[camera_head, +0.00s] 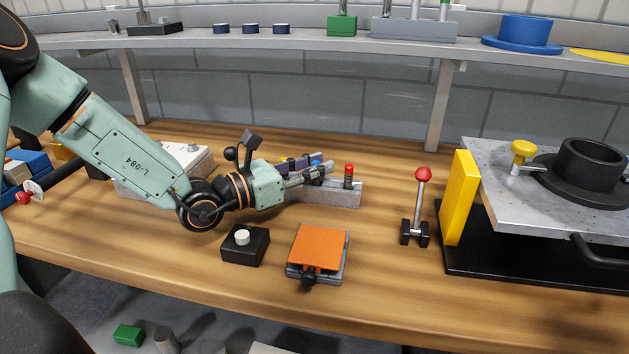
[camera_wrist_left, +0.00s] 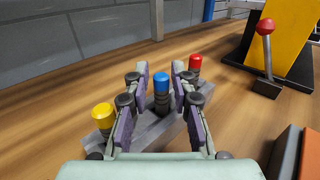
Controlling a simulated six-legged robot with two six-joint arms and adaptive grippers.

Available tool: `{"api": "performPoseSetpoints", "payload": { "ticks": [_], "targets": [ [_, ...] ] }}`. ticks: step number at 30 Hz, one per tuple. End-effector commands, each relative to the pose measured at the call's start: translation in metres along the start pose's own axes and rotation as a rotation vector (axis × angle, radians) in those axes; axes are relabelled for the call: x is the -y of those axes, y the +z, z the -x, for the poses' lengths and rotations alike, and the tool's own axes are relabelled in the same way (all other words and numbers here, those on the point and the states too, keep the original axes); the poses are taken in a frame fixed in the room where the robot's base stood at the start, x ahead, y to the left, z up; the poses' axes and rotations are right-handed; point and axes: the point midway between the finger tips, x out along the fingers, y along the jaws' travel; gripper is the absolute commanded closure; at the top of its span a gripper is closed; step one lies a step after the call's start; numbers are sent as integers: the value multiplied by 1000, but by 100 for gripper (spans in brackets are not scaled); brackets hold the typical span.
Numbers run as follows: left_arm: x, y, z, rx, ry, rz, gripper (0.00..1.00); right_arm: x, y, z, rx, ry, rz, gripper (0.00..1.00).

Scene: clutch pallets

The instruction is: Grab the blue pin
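The blue pin (camera_wrist_left: 162,88) stands upright in a grey holder block (camera_wrist_left: 152,132), between a yellow pin (camera_wrist_left: 102,116) and a red pin (camera_wrist_left: 195,66). My left gripper (camera_wrist_left: 162,75) is open, with one finger on each side of the blue pin. Gaps show between the fingers and the pin. In the head view my left gripper (camera_head: 318,172) reaches over the holder from the left and hides part of it. There the blue pin's top (camera_head: 315,161) shows behind the fingers, and the red pin (camera_head: 348,171) stands clear at the right. My right gripper is not in view.
On the bench, a black box with a white button (camera_head: 243,240) and an orange plate (camera_head: 318,247) lie in front. A red-knobbed lever (camera_head: 422,190) and a metal fixture with a yellow block (camera_head: 459,197) stand at the right. A shelf (camera_head: 400,50) runs behind.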

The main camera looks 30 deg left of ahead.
Motion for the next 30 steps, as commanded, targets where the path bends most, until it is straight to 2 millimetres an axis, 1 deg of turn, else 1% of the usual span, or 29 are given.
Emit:
{"api": "performPoseSetpoints", "payload": {
  "ticks": [8, 15, 17, 30],
  "targets": [
    [0, 0, -1, 0, 0, 0, 75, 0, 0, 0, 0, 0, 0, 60],
    [0, 0, -1, 0, 0, 0, 96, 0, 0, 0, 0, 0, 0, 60],
    [0, 0, -1, 0, 0, 0, 100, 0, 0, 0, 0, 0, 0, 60],
    [0, 0, -1, -2, 0, 0, 100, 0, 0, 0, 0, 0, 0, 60]
  ]
}}
